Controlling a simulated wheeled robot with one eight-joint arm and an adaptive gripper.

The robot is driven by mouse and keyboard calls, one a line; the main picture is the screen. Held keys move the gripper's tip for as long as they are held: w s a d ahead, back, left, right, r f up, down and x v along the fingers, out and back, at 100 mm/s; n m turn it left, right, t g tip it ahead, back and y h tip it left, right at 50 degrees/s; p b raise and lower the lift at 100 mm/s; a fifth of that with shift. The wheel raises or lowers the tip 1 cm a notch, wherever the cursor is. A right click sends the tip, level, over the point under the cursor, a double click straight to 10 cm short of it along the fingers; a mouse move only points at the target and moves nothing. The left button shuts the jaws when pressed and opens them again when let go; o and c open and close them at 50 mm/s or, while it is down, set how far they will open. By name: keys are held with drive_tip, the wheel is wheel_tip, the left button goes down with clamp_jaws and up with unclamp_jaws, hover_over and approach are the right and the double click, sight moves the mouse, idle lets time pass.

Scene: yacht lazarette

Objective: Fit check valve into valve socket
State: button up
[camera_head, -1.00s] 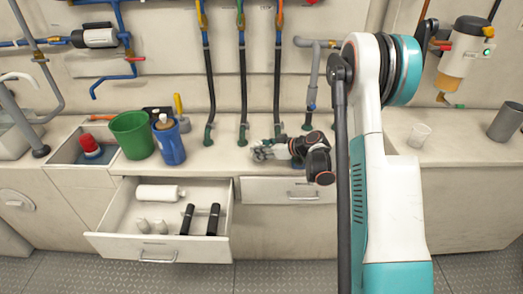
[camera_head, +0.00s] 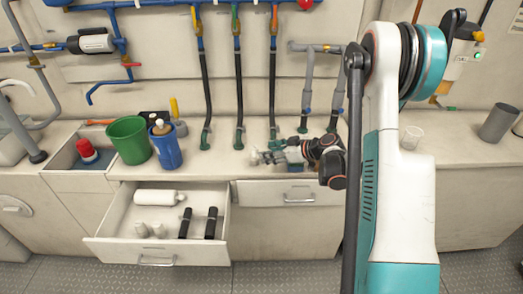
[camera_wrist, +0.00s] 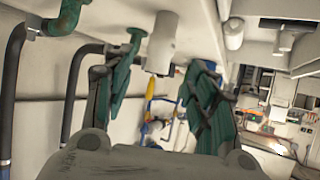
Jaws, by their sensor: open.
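My gripper (camera_head: 283,152) is low over the counter, in front of the hose ends, with its fingers pointing left. In the wrist view its two green-grey fingers (camera_wrist: 158,95) are spread apart with nothing gripped. A plain white cylinder (camera_wrist: 163,42) shows between and beyond the fingers there. In the head view a small whitish piece (camera_head: 254,157) shows at the fingertips; I cannot tell whether it is the same thing. I cannot surely identify the check valve or the valve socket.
An open drawer (camera_head: 157,247) juts out front left, holding a white bottle (camera_head: 158,197) and dark cylinders (camera_head: 211,222). A green bucket (camera_head: 128,140) and blue container (camera_head: 166,148) stand left. A white cup (camera_head: 412,137) and grey mug (camera_head: 498,122) stand right.

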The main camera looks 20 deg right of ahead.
drive_tip(key=p+v, duration=0.1)
drive_tip(key=v, duration=0.4)
idle(0.4)
